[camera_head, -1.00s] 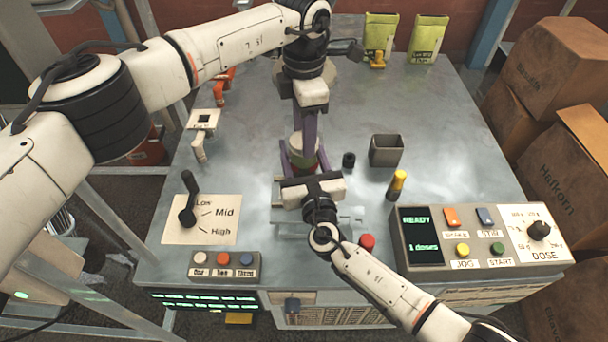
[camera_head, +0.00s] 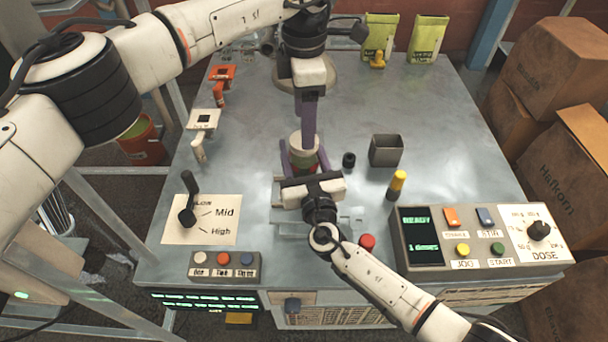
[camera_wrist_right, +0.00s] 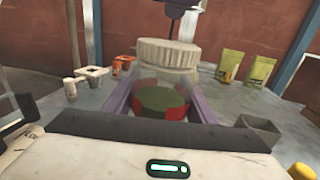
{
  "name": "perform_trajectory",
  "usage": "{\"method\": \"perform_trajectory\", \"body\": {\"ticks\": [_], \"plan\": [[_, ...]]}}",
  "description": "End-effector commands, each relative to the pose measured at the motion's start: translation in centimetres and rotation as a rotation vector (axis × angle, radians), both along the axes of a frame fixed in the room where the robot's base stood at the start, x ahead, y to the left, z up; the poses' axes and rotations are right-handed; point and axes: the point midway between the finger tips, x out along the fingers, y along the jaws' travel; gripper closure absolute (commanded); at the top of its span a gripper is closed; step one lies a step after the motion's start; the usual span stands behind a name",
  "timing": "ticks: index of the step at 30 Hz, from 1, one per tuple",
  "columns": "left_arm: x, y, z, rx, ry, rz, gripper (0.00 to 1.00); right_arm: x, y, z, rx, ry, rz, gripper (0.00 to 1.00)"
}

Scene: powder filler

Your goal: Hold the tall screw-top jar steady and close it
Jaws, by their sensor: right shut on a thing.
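The tall jar (camera_wrist_right: 160,100) stands upright in the right wrist view, clear-walled with green contents and a red band. A white ribbed lid (camera_wrist_right: 166,56) sits at its top; how tightly it is seated cannot be told. In the head view the lid (camera_head: 303,142) shows pale above the jar's green and red side. My right gripper (camera_head: 302,165) has its purple fingers on both sides of the jar, shut on it. My left gripper (camera_head: 308,118) points down just above the lid, its purple fingers overlapping in view, so its opening is unclear. It also shows at the top of the right wrist view (camera_wrist_right: 180,6).
A grey open box (camera_head: 386,150), a small black cylinder (camera_head: 348,160) and a yellow-topped bottle (camera_head: 397,184) stand right of the jar. A control panel (camera_head: 480,240) is at front right, a lever plate (camera_head: 200,220) at left.

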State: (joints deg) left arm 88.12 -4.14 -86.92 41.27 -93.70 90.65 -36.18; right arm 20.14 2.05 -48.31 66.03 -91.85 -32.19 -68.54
Motion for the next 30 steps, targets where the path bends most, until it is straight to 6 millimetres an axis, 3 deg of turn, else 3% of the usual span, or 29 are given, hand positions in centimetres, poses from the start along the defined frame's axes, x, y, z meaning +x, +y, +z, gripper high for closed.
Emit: {"method": "perform_trajectory", "body": {"ticks": [14, 30], "plan": [[0.0, 0.0, 0.9, -0.001, 0.000, 0.052, 0.38, 0.0, 0.0, -0.1, -0.001, 0.001, 0.000, 1.00], [0.0, 0.0, 3.9, -0.002, 0.001, 0.920, 0.38, 0.0, 0.0, -0.1, -0.001, 0.001, 0.000, 1.00]]}}
